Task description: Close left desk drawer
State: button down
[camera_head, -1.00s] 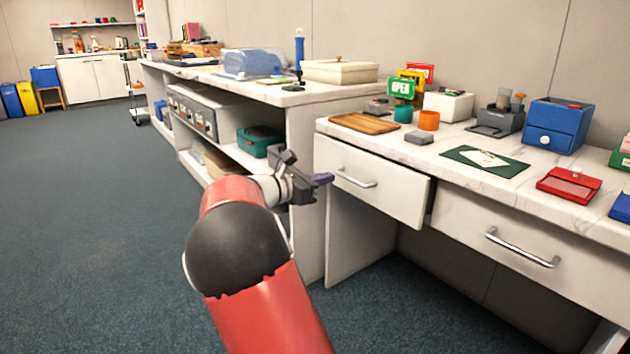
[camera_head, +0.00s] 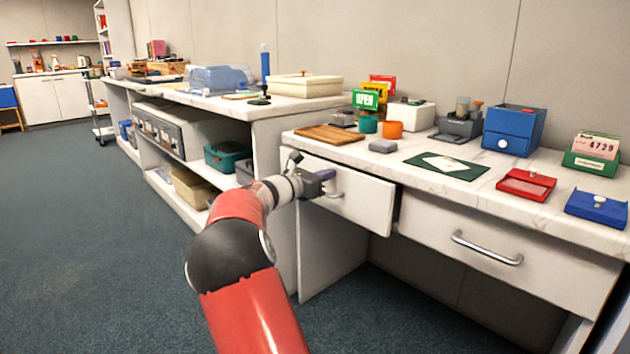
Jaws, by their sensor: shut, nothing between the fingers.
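The left desk drawer (camera_head: 368,203) is white and stands partly out from under the marble-look desktop. A dark gap shows at its right side. Its metal handle (camera_head: 334,194) is partly hidden behind my gripper. My gripper (camera_head: 328,175) is shut and empty, with its purple-grey fingertips at the left part of the drawer front, just above the handle. I cannot tell whether the tips touch the front.
The right drawer (camera_head: 500,252) looks flush, with a bar handle (camera_head: 487,248). The desktop (camera_head: 395,164) holds a wooden board (camera_head: 328,135), a red box (camera_head: 526,184) and a blue drawer box (camera_head: 513,132). Open carpet (camera_head: 90,240) lies left of my arm.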

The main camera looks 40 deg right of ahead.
aim_at(340, 168)
jog(key=shift+d, duration=0.2)
jog(key=d+p, duration=0.1)
jog(key=d, duration=0.1)
jog(key=d+p, duration=0.2)
jog(key=d, duration=0.1)
jog(key=shift+w+r, duration=0.2)
jog(key=shift+a, duration=0.1)
